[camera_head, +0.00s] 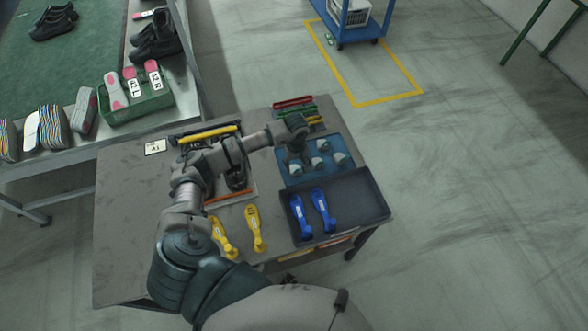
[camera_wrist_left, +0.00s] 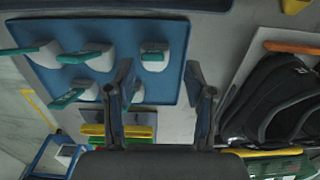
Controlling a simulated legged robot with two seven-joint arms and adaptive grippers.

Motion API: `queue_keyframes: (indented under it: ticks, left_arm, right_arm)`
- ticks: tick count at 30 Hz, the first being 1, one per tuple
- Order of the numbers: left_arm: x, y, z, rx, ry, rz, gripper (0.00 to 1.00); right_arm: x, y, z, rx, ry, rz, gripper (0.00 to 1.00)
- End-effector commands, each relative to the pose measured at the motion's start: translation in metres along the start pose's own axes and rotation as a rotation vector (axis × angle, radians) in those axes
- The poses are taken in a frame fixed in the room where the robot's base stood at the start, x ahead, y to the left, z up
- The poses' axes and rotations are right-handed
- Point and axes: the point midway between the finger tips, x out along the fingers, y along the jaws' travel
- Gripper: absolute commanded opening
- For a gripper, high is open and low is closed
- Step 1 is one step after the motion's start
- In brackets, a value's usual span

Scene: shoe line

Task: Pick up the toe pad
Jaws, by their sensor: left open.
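Several toe pads (camera_head: 318,162), pale grey with teal parts, lie on a blue mat (camera_head: 343,142) at the right side of the table. My left gripper (camera_head: 294,156) is over the mat's left part, its fingers pointing down, and partly hides what is under it. In the left wrist view my left gripper (camera_wrist_left: 162,82) is open and empty. One toe pad (camera_wrist_left: 153,54) shows in the gap between its fingers; I cannot tell how far below them it is. Another toe pad (camera_wrist_left: 136,92) is beside the left finger, partly hidden. My right gripper is out of view.
A dark tray (camera_head: 364,200) with two blue tools (camera_head: 321,209) is in front of the mat. Two yellow tools (camera_head: 254,229) lie nearby. Black shoes (camera_wrist_left: 270,103) stand beside the mat. Red, green and yellow bars (camera_head: 294,103) lie behind it.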

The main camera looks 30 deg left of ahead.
Motion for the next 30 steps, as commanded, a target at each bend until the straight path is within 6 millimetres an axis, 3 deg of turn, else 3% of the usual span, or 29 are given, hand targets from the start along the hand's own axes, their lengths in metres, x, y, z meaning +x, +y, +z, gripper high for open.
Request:
queue_keyframes:
  ticks: [6,15,22,30]
  left_arm:
    - [0.032,0.006,0.003,0.0,-0.002,-0.003,0.54]
    - [0.04,0.004,0.0,0.0,-0.001,0.0,0.54]
    - [0.039,0.004,0.0,0.0,-0.001,0.0,0.0]
    - [0.04,0.004,0.0,0.0,-0.001,-0.002,0.0]
  right_arm:
    - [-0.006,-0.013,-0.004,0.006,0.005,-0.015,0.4]
    - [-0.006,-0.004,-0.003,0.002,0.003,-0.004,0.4]
    - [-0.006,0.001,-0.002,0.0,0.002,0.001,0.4]
    - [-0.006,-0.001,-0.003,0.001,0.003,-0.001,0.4]
